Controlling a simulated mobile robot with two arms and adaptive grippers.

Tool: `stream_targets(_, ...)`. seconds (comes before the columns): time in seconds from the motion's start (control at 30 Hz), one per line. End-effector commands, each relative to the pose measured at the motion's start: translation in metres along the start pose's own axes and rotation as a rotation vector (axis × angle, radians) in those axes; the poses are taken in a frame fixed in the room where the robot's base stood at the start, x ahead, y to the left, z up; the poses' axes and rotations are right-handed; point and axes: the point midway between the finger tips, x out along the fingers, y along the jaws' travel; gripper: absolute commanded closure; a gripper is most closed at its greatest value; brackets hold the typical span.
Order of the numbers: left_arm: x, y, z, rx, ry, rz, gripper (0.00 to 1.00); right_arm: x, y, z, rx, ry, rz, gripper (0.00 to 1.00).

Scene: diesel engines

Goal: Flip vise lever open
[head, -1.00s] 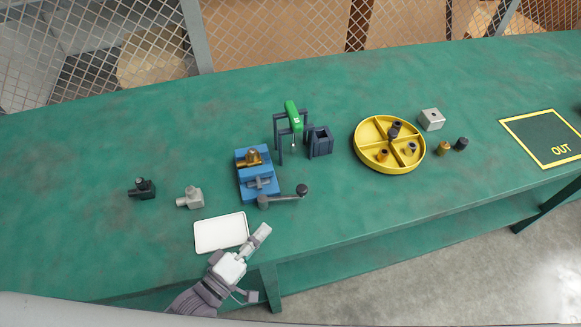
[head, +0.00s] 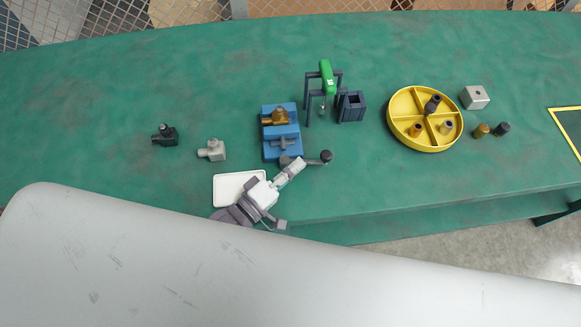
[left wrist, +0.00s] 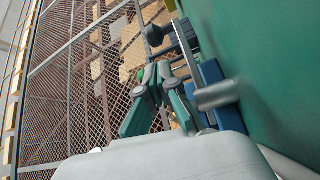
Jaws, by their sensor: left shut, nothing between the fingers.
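The blue vise (head: 281,143) stands on the green bench with a brass fitting (head: 279,117) in its jaws. Its grey lever (head: 309,160) points right from the vise's front and ends in a dark round knob (head: 326,157). My left gripper (head: 299,165) is shut and empty, its tips close to the lever; I cannot tell whether they touch. In the left wrist view, the shut fingers (left wrist: 158,72) are beside the lever's bar (left wrist: 186,48). The knob (left wrist: 153,36) and the grey hub (left wrist: 216,95) also show there. My right gripper is out of view.
A white tray (head: 228,189) lies left of my gripper. A black fitting (head: 165,136) and a grey fitting (head: 212,151) stand left of the vise. A green-topped press (head: 326,78) and a dark box (head: 351,106) are behind right. A yellow divided dish (head: 393,110) is further right.

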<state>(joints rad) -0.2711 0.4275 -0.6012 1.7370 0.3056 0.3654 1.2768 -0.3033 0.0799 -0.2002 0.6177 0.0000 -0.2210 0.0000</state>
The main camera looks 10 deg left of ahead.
Motion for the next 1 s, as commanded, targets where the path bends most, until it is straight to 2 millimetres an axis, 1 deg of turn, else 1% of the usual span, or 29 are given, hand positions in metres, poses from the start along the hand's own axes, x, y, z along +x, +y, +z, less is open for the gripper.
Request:
stream_targets(0.03,0.011,0.003,-0.001,0.000,0.001,0.004,1.00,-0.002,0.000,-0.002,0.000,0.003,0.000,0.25)
stream_targets(0.2,0.040,0.002,0.000,-0.001,0.000,0.003,1.00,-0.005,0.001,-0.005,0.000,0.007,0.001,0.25)
stream_targets(0.3,0.052,0.001,0.000,-0.001,0.000,0.001,1.00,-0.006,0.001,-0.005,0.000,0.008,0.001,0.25)
stream_targets(0.4,0.059,0.000,0.000,0.000,0.000,0.000,1.00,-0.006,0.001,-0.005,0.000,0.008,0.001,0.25)
stream_targets(0.53,0.062,0.000,0.000,0.001,-0.001,-0.001,1.00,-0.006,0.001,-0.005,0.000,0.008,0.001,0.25)
stream_targets(0.8,0.061,0.000,0.000,0.000,-0.001,0.000,1.00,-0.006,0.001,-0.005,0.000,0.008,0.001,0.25)
stream_targets(1.0,0.056,-0.001,-0.005,0.001,-0.011,0.001,1.00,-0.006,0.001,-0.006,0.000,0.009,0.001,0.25)
